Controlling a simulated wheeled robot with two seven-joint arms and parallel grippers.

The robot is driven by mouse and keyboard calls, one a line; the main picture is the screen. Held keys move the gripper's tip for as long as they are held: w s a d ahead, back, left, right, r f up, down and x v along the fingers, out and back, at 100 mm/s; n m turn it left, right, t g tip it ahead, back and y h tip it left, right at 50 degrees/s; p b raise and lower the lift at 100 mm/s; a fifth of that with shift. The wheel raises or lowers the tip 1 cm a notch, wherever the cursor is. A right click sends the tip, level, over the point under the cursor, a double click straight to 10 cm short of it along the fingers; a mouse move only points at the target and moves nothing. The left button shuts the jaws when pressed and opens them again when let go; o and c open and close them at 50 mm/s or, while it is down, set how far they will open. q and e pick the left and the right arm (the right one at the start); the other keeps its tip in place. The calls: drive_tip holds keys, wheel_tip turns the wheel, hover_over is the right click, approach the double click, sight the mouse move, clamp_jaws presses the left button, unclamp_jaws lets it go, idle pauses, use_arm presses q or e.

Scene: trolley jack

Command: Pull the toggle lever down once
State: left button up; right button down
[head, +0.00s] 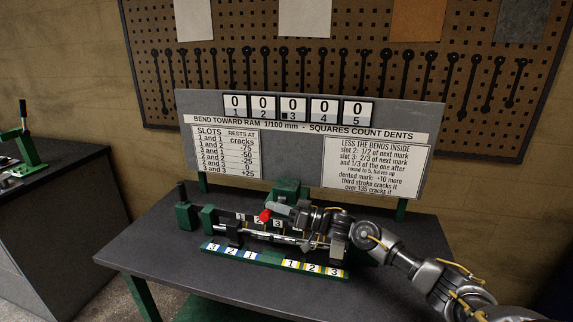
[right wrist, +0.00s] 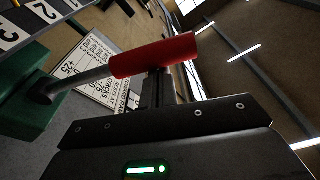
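The toggle lever has a red grip (head: 265,215) on a grey rod that comes out of a green block (head: 287,190) on the bench-top press. In the right wrist view the red grip (right wrist: 155,55) lies across the tips of my right gripper (right wrist: 160,82), in front of them. The two narrow fingers look closed together, with no gap and nothing between them. Whether they touch the grip is unclear. In the head view my right gripper (head: 284,210) reaches in from the right, just beside the red grip. My left gripper is not in view.
The press stands on a dark bench (head: 400,285), with a numbered strip (head: 275,260) along its front. A sign board (head: 300,150) behind it shows five zero counters. A pegboard (head: 350,70) hangs on the wall. Another green tool (head: 28,150) stands on a side bench at left.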

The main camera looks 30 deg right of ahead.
drive_tip(key=shift+s+a+f, duration=0.1)
drive_tip(key=shift+a+f, duration=0.1)
drive_tip(key=shift+f, duration=0.3)
drive_tip(key=r+p, duration=0.1)
drive_tip(key=r, duration=0.1)
drive_tip(key=w+r+p, duration=0.1)
drive_tip(key=r+p, duration=0.2)
drive_tip(key=shift+w+d+r, duration=0.3)
drive_tip(key=shift+w+d, duration=0.05)
drive_tip(key=f+b+v, duration=0.1)
drive_tip(key=b+v, duration=0.3)
drive_tip(key=v, duration=0.6)
drive_tip(key=shift+d, duration=0.15)
